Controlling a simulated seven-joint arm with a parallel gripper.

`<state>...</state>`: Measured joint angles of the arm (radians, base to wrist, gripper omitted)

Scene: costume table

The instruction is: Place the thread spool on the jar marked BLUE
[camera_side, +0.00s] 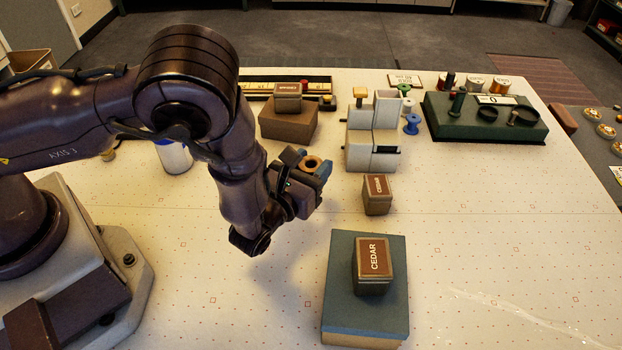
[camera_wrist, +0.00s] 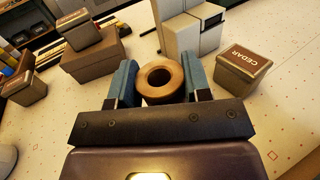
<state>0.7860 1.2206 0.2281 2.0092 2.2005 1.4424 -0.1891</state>
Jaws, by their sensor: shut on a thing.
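The thread spool (camera_side: 313,163), brown with a hole in its top, is upright between the blue fingers of my gripper (camera_side: 312,170). In the wrist view the spool (camera_wrist: 160,80) sits between both fingertips, and my gripper (camera_wrist: 158,84) is shut on it, above the table. No label reading BLUE can be made out. A white cylinder with a blue band (camera_side: 174,155) stands behind my arm, partly hidden; I cannot tell if it is a jar. Several small label-bearing cylinders (camera_side: 475,86) stand at the back right, too small to read.
A CEDAR box (camera_side: 377,195) stands right of my gripper; another (camera_side: 373,266) sits on a teal block (camera_side: 340,308) in front. A grey stepped stand (camera_side: 372,152) and a brown box (camera_side: 288,126) are behind. A green fixture (camera_side: 485,128) is at back right. The right front table is clear.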

